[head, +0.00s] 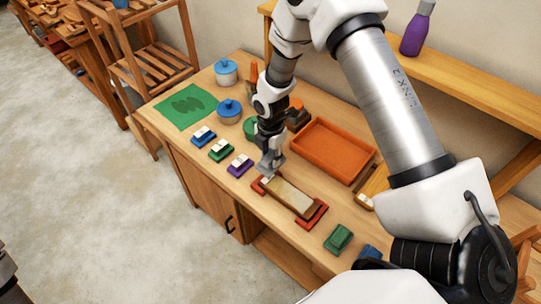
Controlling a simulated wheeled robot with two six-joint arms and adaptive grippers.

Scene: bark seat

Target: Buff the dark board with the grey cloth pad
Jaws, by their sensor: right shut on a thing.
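The board (290,197) lies lengthwise on the bench between red-orange corner holders (318,217). Its top looks pale tan over most of its length, with darker brown along the edges. My right gripper (267,170) is over the board's far left end, pointing down. It is shut on a small grey thing, apparently the cloth pad (272,163), mostly hidden by the fingers. I cannot tell for sure whether the pad touches the board. My left gripper is not in view.
An orange tray (322,166) lies behind the board. Blue (203,137), green (221,151) and purple (239,166) blocks with white tops line the front edge. A green block (338,239) lies to the right. Lidded pots (226,74) and a green mat (181,103) are farther left.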

